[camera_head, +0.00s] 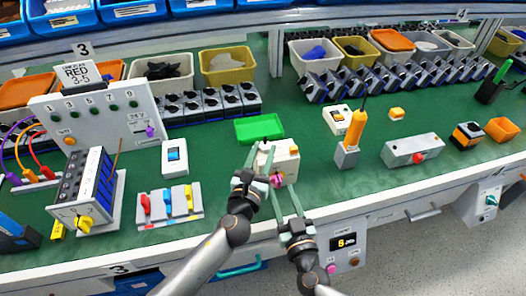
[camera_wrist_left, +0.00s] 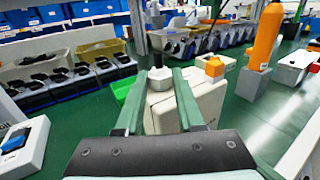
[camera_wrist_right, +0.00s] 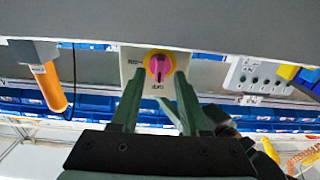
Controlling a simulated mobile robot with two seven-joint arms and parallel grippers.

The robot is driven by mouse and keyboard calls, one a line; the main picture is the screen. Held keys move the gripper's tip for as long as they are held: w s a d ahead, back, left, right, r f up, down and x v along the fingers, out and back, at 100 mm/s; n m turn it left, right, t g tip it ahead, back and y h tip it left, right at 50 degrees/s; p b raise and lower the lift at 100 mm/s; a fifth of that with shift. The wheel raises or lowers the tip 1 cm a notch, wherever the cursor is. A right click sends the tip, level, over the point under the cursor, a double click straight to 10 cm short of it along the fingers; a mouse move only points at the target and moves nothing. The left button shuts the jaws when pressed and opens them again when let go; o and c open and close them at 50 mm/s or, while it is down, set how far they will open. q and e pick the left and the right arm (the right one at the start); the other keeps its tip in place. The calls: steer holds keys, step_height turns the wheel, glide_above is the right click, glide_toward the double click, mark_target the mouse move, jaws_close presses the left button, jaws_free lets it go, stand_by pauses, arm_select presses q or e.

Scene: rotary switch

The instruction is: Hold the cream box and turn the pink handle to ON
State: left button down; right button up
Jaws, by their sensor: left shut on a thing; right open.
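The cream box (camera_head: 289,158) stands on the green bench near its front edge. My left gripper (camera_head: 260,151) is shut on it from the left. In the left wrist view the box (camera_wrist_left: 207,99) shows between and right of the fingers (camera_wrist_left: 160,85). The pink handle (camera_head: 277,181) is on the box's front face. In the right wrist view the handle (camera_wrist_right: 159,67) sits on a yellow disc, roughly upright in the picture. Labels beside and below it are too small to read surely. My right gripper (camera_head: 284,191) is open, its fingertips (camera_wrist_right: 156,84) close to the handle, one on either side.
A green tray (camera_head: 259,128) lies behind the box. An orange-handled tool in a grey holder (camera_head: 347,157) stands to the right. A board with red, blue and yellow switches (camera_head: 169,206) is at the left. Some bench is clear between box and holder.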

steer(key=shift+x, duration=0.8)
jaws_close()
stand_by(1.0)
